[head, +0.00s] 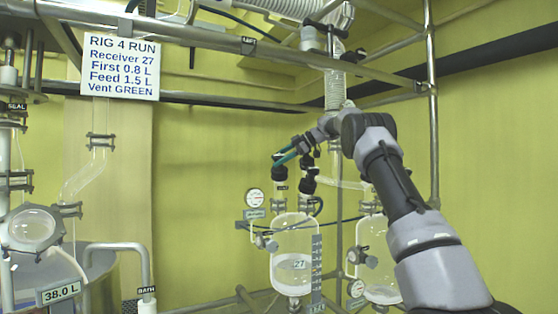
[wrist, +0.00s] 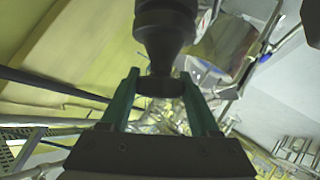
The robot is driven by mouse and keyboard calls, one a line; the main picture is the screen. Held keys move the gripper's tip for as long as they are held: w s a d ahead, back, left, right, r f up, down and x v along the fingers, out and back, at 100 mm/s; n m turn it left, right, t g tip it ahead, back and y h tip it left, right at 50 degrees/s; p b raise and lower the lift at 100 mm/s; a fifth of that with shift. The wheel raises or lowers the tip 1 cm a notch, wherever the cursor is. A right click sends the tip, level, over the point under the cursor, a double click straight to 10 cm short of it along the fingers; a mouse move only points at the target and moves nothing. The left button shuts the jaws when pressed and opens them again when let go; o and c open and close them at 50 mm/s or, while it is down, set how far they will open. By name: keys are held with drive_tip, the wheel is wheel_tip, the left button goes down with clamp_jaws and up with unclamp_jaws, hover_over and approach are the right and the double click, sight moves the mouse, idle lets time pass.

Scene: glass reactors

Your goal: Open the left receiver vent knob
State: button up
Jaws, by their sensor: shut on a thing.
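The left receiver (head: 296,245) is a clear glass vessel marked 27, with pale liquid low inside. Black knobs stand above its top, and the left one, the vent knob (head: 280,173), is at my fingertips. My gripper (head: 282,160) reaches in from the right with its teal fingers pointing left and down. In the wrist view the two green fingers of my gripper (wrist: 160,88) are on either side of a dark round knob (wrist: 160,86), shut on it. A wider black body (wrist: 165,25) continues beyond the knob. The knob's turn angle cannot be told.
A second receiver (head: 378,250) stands to the right, partly behind my arm. A pressure gauge (head: 254,198) is left of the left receiver. A sign (head: 120,66) reads "Vent GREEN". Metal rails (head: 240,100) and a post (head: 432,110) frame the rig.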

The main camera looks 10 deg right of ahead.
drive_tip(key=shift+f, duration=0.1)
drive_tip(key=o, duration=1.4)
drive_tip(key=shift+a, duration=0.1)
drive_tip(key=shift+c, duration=0.2)
drive_tip(key=v, duration=1.1)
drive_tip(key=shift+f, duration=0.1)
